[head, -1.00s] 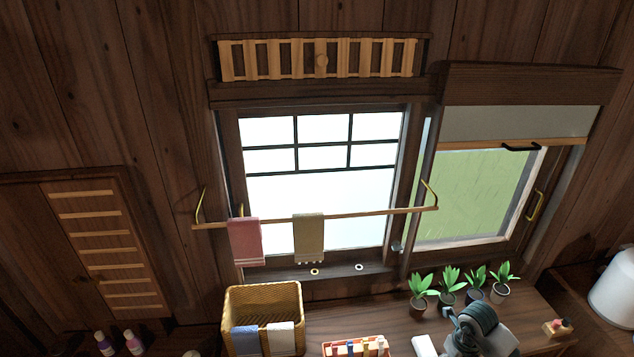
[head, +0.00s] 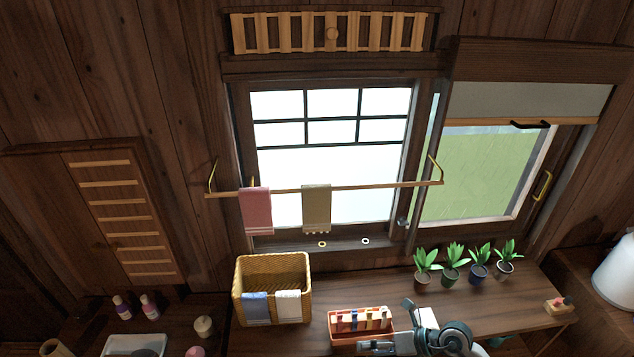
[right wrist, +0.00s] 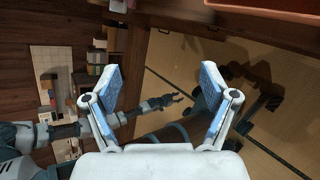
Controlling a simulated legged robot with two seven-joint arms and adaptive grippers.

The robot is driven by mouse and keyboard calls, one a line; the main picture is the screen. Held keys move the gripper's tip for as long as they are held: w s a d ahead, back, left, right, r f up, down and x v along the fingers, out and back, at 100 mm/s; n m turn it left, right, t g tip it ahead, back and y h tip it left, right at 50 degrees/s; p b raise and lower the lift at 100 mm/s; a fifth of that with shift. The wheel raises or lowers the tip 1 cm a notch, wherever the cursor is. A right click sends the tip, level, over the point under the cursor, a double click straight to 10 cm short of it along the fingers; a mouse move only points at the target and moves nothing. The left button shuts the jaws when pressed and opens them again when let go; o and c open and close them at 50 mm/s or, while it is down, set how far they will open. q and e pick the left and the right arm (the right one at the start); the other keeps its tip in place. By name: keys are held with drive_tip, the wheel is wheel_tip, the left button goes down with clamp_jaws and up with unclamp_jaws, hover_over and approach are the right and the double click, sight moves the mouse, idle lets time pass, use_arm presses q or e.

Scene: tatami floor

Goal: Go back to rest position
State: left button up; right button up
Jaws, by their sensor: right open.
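My right gripper (head: 388,326) is at the bottom of the head view, above the counter by the small red tray, its fingers spread. In the right wrist view its two blue-padded fingers (right wrist: 160,75) are wide apart with nothing between them. My left gripper is not in the head view. A grey arm with a small gripper (right wrist: 165,101) at its end shows far off in the right wrist view. It looks like my left one, but its jaws are too small to judge.
The counter (head: 470,305) holds a wicker basket (head: 242,306), a red tray (head: 345,341) of small bottles, several potted plants (head: 453,262) and a small block (head: 558,305). A towel rail (head: 380,185) spans the window. Tatami floor (right wrist: 165,55) shows below.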

drive_tip(key=w+a+r+m+t+y, duration=0.1)
drive_tip(key=a+r+m+t+y, duration=0.15)
drive_tip(key=r+m+t, duration=0.3)
drive_tip(key=w+a+r+m+t+y, duration=0.1)
drive_tip(key=a+r+m+t+y, duration=0.1)
drive_tip(key=r+m+t+y, duration=0.3)
drive_tip(key=w+d+f+m+t+h, duration=0.1)
drive_tip(key=d+f+m+t+h, duration=0.15)
drive_tip(key=d+m+h, duration=0.45)
drive_tip(key=d+f+m+t+h, duration=0.1)
drive_tip(key=d+m+t+h, duration=0.3)
drive_tip(key=m+h, duration=0.55)
drive_tip(key=s+d+f+m+g+h, duration=0.2)
drive_tip(key=f+m+g, duration=0.1)
drive_tip(key=f, duration=0.2)
drive_tip(key=s+d+f+m+g+h, duration=0.2)
drive_tip(key=s+f+m+g, duration=0.15)
drive_tip(key=f, duration=0.25)
drive_tip(key=s+a+f+m+g+y, duration=0.1)
drive_tip(key=s+a+f+g, duration=0.1)
drive_tip(key=s+f+g, duration=0.55)
drive_tip(key=s+a+f+m+g+y, duration=0.15)
drive_tip(key=s+f, duration=0.35)
drive_tip(key=s, duration=0.6)
wheel_tip(320, 180, down, 25)
drive_tip(key=s+g, duration=0.2)
drive_tip(key=s+d+f+g, duration=0.1)
drive_tip(key=s+d+f, duration=0.2)
drive_tip(key=s+f, duration=1.4)
drive_tip(key=shift+s, duration=0.35)
